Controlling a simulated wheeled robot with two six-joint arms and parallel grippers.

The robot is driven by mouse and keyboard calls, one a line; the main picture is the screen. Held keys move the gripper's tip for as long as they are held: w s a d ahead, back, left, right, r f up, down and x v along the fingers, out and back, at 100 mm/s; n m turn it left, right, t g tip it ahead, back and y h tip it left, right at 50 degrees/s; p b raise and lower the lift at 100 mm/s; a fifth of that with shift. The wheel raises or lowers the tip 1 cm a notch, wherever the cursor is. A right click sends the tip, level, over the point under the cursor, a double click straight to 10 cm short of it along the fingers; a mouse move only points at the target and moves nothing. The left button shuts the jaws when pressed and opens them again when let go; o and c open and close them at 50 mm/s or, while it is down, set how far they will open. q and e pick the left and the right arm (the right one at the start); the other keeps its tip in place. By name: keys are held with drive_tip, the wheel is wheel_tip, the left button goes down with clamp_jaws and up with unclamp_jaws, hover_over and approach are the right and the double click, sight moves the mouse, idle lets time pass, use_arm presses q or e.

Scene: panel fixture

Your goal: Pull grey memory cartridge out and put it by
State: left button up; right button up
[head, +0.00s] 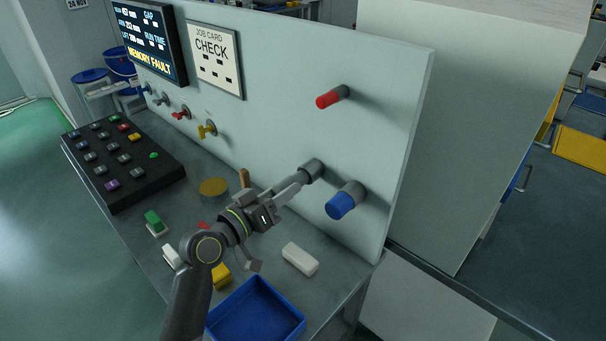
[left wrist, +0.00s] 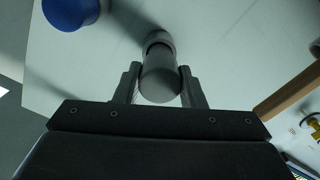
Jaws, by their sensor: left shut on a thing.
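The grey memory cartridge (head: 306,175) is a short cylinder standing out from the panel (head: 270,120), to the left of the blue cartridge (head: 341,205). My left gripper (head: 302,180) is shut on the grey cartridge. In the left wrist view the grey cartridge (left wrist: 160,76) sits between the two fingers (left wrist: 160,85), its far end at a grey collar on the panel. I cannot tell how deep it sits in that collar. The blue cartridge also shows at top left of the wrist view (left wrist: 70,12). My right gripper is not in view.
A red cartridge (head: 328,99) sits higher on the panel. The screen (head: 148,38) reads MEMORY FAULT.

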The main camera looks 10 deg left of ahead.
use_arm(q)
drive_tip(key=shift+v, duration=0.85)
idle(0.4)
drive_tip(key=v, duration=0.5)
idle(0.4)
